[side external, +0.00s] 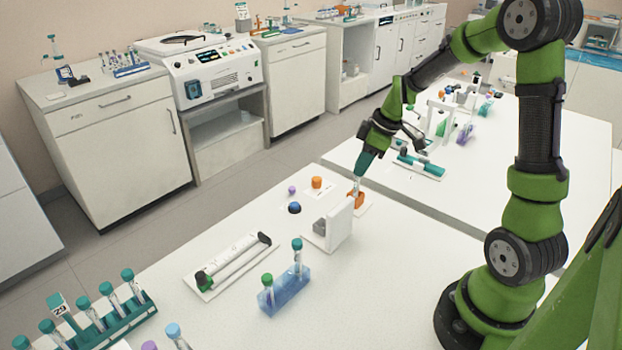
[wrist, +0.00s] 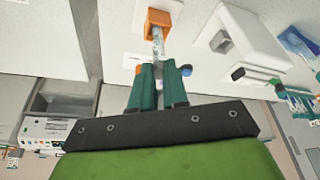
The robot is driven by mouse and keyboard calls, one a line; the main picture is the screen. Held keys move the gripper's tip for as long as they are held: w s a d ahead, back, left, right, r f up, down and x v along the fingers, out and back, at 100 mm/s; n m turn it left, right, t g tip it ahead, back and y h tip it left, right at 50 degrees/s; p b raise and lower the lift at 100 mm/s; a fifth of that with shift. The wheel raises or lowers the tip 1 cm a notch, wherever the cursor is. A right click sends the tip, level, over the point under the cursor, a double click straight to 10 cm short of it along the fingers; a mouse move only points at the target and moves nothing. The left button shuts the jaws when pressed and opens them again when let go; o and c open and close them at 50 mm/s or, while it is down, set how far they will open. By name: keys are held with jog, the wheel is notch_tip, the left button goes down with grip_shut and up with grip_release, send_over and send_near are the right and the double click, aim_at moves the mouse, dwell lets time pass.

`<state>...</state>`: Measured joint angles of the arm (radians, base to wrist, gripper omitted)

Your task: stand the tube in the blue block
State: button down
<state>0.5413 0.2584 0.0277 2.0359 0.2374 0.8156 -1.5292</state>
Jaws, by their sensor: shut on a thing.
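My gripper (wrist: 159,68) is shut on a clear tube (wrist: 157,42), which shows between and beyond the fingertips. The tube (side external: 358,182) also shows under my gripper (side external: 362,168) in the side view. Its end is at or in an orange holder (side external: 356,198); I cannot tell whether it is still seated there. The fingers hide the tube's other end. The translucent blue block (side external: 286,292) stands nearer the camera, to the lower left, with a green-capped tube (side external: 267,281) and a teal-capped tube (side external: 297,252) in it. The blue block (wrist: 297,42) shows at the wrist view's right edge.
A white upright stand (side external: 340,224) is between my gripper and the blue block. A white tray (side external: 232,262) with a capped rod lies left. Small orange (side external: 316,182), purple (side external: 292,190) and blue (side external: 294,207) pieces lie nearby. A teal rack (side external: 100,315) is at the lower left.

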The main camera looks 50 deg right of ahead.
jog(key=shift+r, duration=1.65)
jog(key=shift+a, duration=0.1)
notch_tip(320, 180, up, 7)
jog(key=n+g+y, duration=0.1)
jog(key=n+y, duration=0.1)
jog(key=n, duration=0.4)
jog(key=shift+s+a, duration=1.2)
jog(key=shift+a, duration=6.45)
jog(key=shift+s+a, duration=1.15)
jog(key=shift+a, duration=6.45)
notch_tip(320, 180, down, 7)
jog(key=shift+r, duration=0.15)
jog(key=shift+f, duration=0.2)
jog(key=shift+f, duration=0.4)
jog(key=shift+f, duration=0.4)
